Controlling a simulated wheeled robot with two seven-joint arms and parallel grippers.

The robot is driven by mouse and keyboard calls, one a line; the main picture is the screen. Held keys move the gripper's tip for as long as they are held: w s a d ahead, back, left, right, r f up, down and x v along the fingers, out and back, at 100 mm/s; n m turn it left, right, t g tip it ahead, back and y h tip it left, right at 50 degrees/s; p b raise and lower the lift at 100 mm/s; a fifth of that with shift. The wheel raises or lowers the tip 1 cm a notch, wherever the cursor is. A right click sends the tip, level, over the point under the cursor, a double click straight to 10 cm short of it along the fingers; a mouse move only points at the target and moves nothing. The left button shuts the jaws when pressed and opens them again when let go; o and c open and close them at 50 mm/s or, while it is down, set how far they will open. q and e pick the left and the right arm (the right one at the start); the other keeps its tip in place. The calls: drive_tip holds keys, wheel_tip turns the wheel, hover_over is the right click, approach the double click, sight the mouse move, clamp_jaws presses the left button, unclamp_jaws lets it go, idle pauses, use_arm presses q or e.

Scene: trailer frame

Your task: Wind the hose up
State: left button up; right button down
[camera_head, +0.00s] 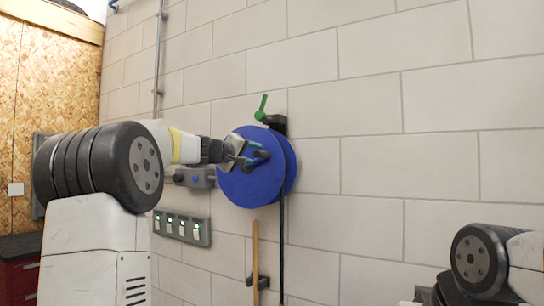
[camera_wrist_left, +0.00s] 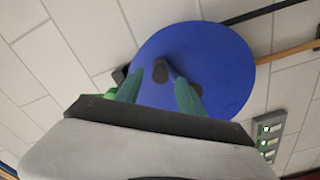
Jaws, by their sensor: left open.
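A round blue hose reel (camera_head: 240,188) is mounted on the tiled wall; it also fills the upper middle of the left wrist view (camera_wrist_left: 215,60). A dark knob (camera_wrist_left: 160,72) stands out from the reel's face. My left gripper (camera_head: 254,151) is open in front of the reel. In the left wrist view its green fingers (camera_wrist_left: 158,93) point at the reel, with the knob between them in the picture; I cannot tell whether they touch it. A black hose (camera_head: 282,240) hangs straight down from the reel's right side. My right gripper is out of view.
A green lever (camera_head: 262,107) on a black bracket sits above the reel. A grey panel with lit switches (camera_head: 182,227) and a grey box (camera_head: 192,178) are on the wall to the left. A wooden pole (camera_head: 255,255) stands below the reel. The wall to the right is bare.

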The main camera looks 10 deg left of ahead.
sight(262, 154)
use_arm(q)
drive_tip(key=x, duration=0.6)
drive_tip(key=shift+w+d, duration=0.1)
drive_tip(key=shift+c, duration=0.3)
clamp_jaws()
idle(1.0)
